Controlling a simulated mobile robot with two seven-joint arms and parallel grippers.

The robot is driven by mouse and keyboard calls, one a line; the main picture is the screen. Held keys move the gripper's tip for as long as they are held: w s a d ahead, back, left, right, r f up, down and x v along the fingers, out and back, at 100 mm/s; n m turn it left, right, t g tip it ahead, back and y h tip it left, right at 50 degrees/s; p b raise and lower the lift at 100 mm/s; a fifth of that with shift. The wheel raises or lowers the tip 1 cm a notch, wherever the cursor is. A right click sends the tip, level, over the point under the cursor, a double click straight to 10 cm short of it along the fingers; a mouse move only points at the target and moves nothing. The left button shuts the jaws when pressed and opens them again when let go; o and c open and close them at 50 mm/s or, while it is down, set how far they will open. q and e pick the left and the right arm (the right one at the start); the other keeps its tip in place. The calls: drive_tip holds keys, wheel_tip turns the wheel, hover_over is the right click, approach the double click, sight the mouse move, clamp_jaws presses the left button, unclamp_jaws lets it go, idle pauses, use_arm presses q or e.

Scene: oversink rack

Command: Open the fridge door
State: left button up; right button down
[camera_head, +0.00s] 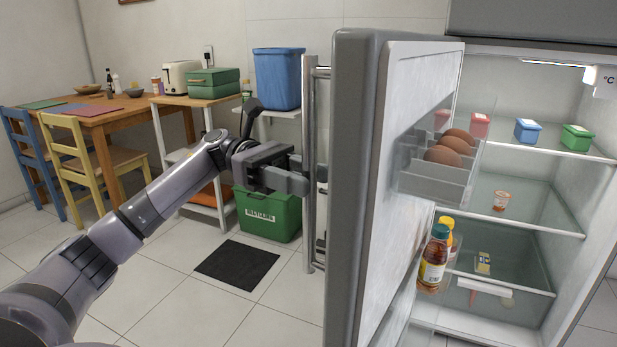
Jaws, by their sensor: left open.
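The grey fridge door (349,200) stands swung open, its inner side with egg tray (434,178) and bottles (434,258) facing right. The fridge interior (520,85) with its shelves is exposed. A long vertical bar handle (309,110) runs along the door's outer side. My left gripper (300,176) is open at about mid-height of the handle. Its fingertips overlap the bar in the picture; I cannot tell whether they touch it or lie on both sides of it. My right gripper is not in view.
A green bin (267,215) and a dark floor mat (237,265) lie beyond my left arm. A shelf unit with a toaster (181,78), a table (100,108) and chairs stand at the back left. Tiled floor is clear in front of the mat.

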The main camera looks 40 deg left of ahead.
use_arm(q)
drive_tip(key=a, duration=0.6)
drive_tip(key=shift+s, duration=0.2)
drive_tip(key=shift+a, duration=0.1)
